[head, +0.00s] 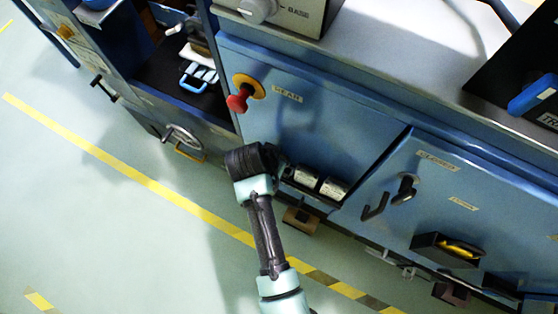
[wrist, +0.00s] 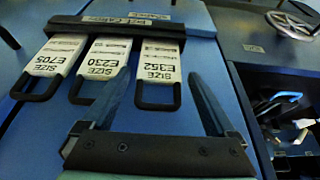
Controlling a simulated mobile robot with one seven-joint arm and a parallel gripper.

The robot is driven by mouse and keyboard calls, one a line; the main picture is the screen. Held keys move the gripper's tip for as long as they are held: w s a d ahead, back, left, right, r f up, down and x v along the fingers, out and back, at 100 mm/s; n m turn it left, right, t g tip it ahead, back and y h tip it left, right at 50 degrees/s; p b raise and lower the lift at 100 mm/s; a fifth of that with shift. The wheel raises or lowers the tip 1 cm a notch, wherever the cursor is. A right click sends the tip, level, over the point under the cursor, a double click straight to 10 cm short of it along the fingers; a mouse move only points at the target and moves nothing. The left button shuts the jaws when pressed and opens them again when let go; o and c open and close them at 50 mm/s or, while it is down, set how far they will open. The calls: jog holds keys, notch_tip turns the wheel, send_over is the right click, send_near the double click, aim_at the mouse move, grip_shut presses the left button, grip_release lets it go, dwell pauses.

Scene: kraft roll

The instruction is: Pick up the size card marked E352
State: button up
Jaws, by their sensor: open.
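The size card marked E352 (wrist: 159,62) is the rightmost of three white cards hanging from a dark rack (wrist: 120,27) in the wrist view. It has a black loop handle at its free end, and its print appears upside down. My gripper (wrist: 160,76) is open. Its two fingers lie left and right of the E352 card in the picture, with the handle between them; I see no clear contact. In the head view my arm (head: 262,215) reaches to the blue cabinet front, and its fingers are hidden or too dark to make out.
Cards E230 (wrist: 101,68) and E705 (wrist: 55,62) hang to the left; the left finger is close to E230. In the head view a red knob (head: 238,102) is above my arm, and a handwheel (head: 182,136) is to the left. Open floor lies at left.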

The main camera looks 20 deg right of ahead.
jog(key=shift+x, duration=2.3)
jog(key=shift+c, duration=0.3)
jog(key=c, duration=1.1)
jog(key=shift+o, duration=0.2)
jog(key=shift+s+r, duration=0.1)
jog(key=shift+r, duration=0.05)
